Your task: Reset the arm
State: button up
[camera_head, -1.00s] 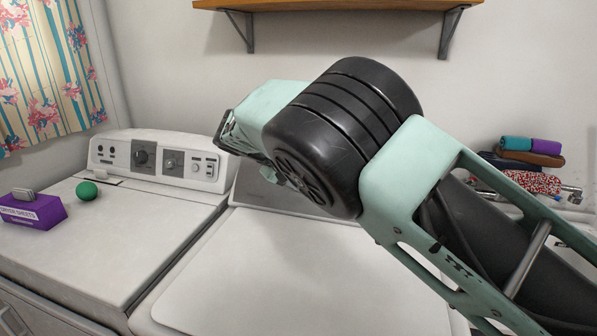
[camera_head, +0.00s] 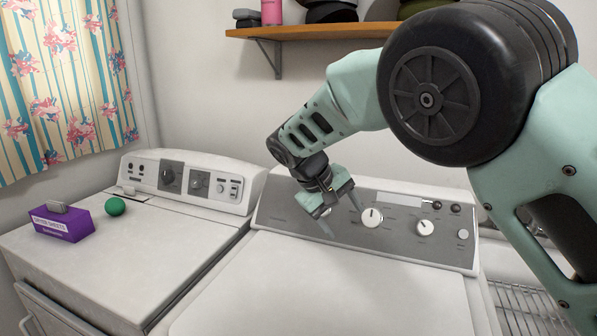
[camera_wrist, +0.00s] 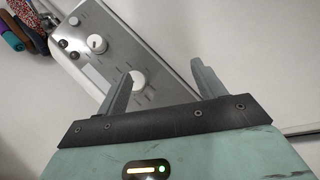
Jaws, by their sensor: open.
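My gripper (camera_head: 341,218) hangs in front of the grey control panel (camera_head: 290,210) of the right-hand machine. Its fingers are apart with nothing between them. In the wrist view my gripper (camera_wrist: 162,82) also shows two spread, empty fingers, with the panel (camera_wrist: 95,72) and its white knobs beyond them. A white knob (camera_head: 371,218) shows just right of the fingers in the head view. I cannot tell whether a finger touches the panel.
A white machine stands at left with a green ball (camera_head: 115,206) and a purple dryer sheets box (camera_head: 63,224) on top. A wooden shelf (camera_head: 300,32) is on the wall above. The right machine's white lid (camera_head: 320,285) is clear. A wire rack (camera_head: 525,305) lies at right.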

jog(key=s+d+n+g+y, duration=0.1)
jog(key=s+d+y, duration=0.1)
jog(key=s, duration=1.6)
jog(key=s+d+f+n+y, duration=0.1)
jog(key=s+y, duration=0.3)
jog(key=s, duration=1.4)
jog(key=shift+d+f+n+g+y, duration=0.25)
jog(key=shift+d+n+g+y, duration=0.15)
jog(key=shift+n, duration=0.1)
jog(key=shift+w, duration=0.1)
